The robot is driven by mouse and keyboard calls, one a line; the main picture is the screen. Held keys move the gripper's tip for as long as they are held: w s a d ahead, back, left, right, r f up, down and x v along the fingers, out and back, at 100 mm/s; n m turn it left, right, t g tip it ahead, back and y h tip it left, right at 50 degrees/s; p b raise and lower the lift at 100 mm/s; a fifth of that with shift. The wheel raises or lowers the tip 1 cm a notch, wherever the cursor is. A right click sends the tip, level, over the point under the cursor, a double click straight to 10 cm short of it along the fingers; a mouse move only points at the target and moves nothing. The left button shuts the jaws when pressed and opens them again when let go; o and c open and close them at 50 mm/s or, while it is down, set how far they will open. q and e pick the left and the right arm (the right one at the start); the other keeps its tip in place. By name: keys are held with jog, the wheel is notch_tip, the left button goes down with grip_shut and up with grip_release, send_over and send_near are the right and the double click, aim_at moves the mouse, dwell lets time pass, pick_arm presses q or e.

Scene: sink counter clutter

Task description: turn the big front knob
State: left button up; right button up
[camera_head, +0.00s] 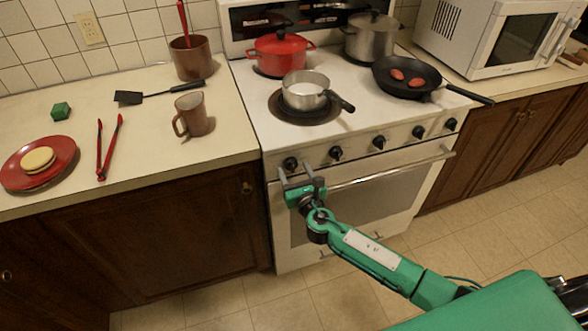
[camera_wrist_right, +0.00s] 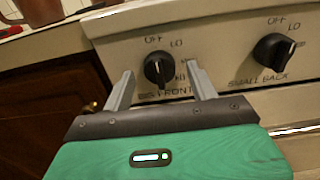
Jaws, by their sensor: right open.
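The big front knob (camera_head: 290,164) is the leftmost black knob on the stove's front panel. In the right wrist view the same knob (camera_wrist_right: 158,69) has OFF above it and LO to its upper right, and the label below it is partly hidden. My right gripper (camera_head: 297,172) is at the panel in front of this knob. In the right wrist view the open fingers (camera_wrist_right: 158,82) stand on either side of the knob, with a gap on both sides. I cannot tell whether they reach its depth. My left gripper is not in view.
The small back knob (camera_wrist_right: 273,52) is just right of the right finger. The oven handle (camera_head: 395,168) runs below the knobs. A saucepan (camera_head: 306,92) stands on the front left burner, and a skillet's (camera_head: 406,78) handle sticks out at the right. A mug (camera_head: 192,115) stands on the left counter.

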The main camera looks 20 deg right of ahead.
jog(key=shift+w, duration=0.4)
jog(key=shift+c, duration=0.5)
jog(key=c, duration=0.9)
